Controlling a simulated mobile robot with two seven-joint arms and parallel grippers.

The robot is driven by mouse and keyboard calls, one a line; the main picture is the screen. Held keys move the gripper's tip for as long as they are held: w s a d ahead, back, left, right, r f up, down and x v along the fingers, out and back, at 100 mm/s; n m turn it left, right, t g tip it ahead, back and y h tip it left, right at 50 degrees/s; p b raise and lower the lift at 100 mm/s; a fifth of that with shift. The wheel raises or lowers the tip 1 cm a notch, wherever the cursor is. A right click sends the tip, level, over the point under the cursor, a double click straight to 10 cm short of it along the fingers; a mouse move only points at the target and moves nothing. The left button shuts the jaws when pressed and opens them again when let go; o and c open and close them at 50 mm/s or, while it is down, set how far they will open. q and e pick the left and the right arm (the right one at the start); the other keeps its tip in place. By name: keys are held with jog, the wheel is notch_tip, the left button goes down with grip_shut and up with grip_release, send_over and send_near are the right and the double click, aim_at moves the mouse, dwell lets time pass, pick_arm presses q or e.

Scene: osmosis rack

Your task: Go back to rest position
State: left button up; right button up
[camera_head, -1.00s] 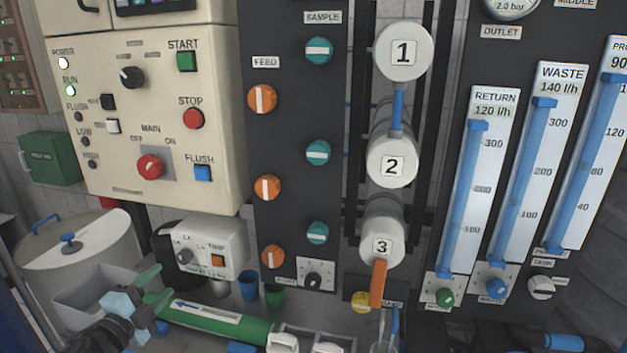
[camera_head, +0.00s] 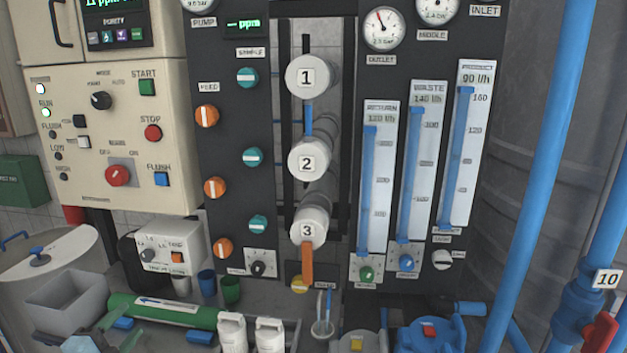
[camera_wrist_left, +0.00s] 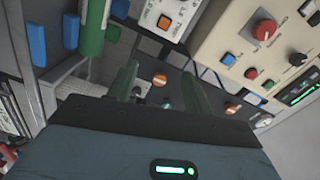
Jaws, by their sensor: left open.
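My left gripper shows only partly at the bottom left edge of the head view, where green finger parts and a pale blue part are cut off by the frame. In the left wrist view its two green fingers (camera_wrist_left: 158,88) stand apart, and nothing is seen held between them. My right gripper is in neither view. The osmosis rack's dark panel (camera_head: 233,150) stands in front of me, with three white numbered housings, orange and teal valves and blue flow tubes.
A cream control box (camera_head: 120,130) is at the left. Below it are a green cylinder (camera_head: 165,312), a grey open bin (camera_head: 68,300), a lidded white drum (camera_head: 45,250) and two white bottles (camera_head: 232,335). A tall blue pipe (camera_head: 535,170) and a red-handled valve (camera_head: 600,335) are at the right.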

pick_arm(q)
jog(key=s+d+f+n+g+p, duration=0.25)
jog(key=s+d+f+n, duration=0.2)
jog(key=s+f, duration=0.5)
jog(key=s+d+f+n+g+p, duration=0.1)
jog(key=s+d+f+n+g, duration=0.1)
jog(key=s, duration=0.7)
jog(key=s+d+f+n+g+p, duration=0.1)
jog(key=s+d+f+n+g, duration=0.1)
jog(key=s+d+f+n, duration=0.2)
jog(key=s+d+f+n+g+p, duration=0.1)
jog(key=s+d+f, duration=0.6)
jog(key=s, duration=0.8)
jog(key=d+n+g, duration=0.1)
jog(key=d+n, duration=0.1)
jog(key=shift+s+d+n+h, duration=0.3)
jog(key=shift+n+h, duration=0.05)
jog(key=shift+h, duration=0.05)
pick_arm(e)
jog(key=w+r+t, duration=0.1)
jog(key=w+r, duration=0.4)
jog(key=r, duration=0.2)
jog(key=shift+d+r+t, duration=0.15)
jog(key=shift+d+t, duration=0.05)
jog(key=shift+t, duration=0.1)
pick_arm(q)
jog(key=shift+g, duration=0.25)
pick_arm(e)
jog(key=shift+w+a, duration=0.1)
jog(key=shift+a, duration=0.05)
